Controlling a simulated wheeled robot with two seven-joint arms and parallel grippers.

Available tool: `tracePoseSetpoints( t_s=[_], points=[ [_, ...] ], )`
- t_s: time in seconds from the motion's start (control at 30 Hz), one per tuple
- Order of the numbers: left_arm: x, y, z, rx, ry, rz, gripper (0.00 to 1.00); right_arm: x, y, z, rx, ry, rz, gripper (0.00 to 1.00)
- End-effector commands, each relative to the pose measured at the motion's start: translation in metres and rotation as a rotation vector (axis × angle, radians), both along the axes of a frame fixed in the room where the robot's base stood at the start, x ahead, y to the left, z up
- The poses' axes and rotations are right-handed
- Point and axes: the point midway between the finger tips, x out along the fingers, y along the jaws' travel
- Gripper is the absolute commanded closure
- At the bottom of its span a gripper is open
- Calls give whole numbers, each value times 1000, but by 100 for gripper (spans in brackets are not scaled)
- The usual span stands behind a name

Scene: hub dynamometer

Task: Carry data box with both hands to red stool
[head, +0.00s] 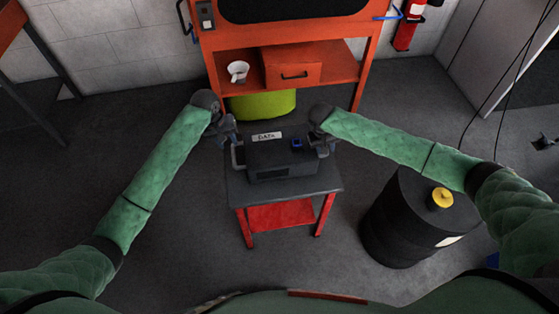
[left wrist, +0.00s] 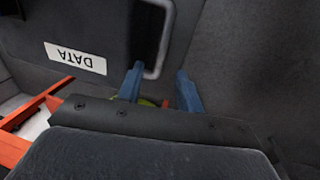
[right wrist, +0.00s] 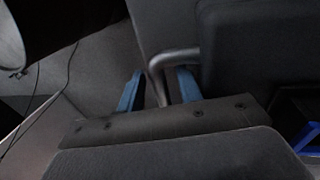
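The data box (head: 283,160) is dark grey with a white DATA label (head: 267,136). It appears to rest on a low stool (head: 322,186) with a dark top, red legs and a red lower shelf. My left gripper (head: 231,141) is at the box's left side. In the left wrist view, its blue fingers (left wrist: 158,88) are apart, near the grey handle (left wrist: 162,50). My right gripper (head: 322,143) is at the right side. In the right wrist view, its fingers (right wrist: 158,90) are apart, with the other handle (right wrist: 158,75) passing between them.
A black drum (head: 400,220) with a yellow cap stands right of the stool. An orange bench (head: 340,68) with a white mug (head: 238,71) is behind, with a lime-green round object (head: 263,105) beneath. Floor left of the stool is clear.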

Motion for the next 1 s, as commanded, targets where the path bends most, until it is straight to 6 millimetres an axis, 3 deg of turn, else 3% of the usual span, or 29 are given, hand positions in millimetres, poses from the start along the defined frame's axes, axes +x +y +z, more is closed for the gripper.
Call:
tracePoseSetpoints(
  t_s=[0.27, 0.7, 1.0],
  points=[
    [0, 1, 4, 0, 0, 0, 64, 0, 4, 19, 2, -2, 0, 64],
    [0, 1, 3, 1, 0, 0, 64, -2, 20, 96, 1, -1, 1, 64],
    [0, 1, 3, 1, 0, 0, 64, -3, 24, 117, 0, 0, 0, 64]
  ],
)
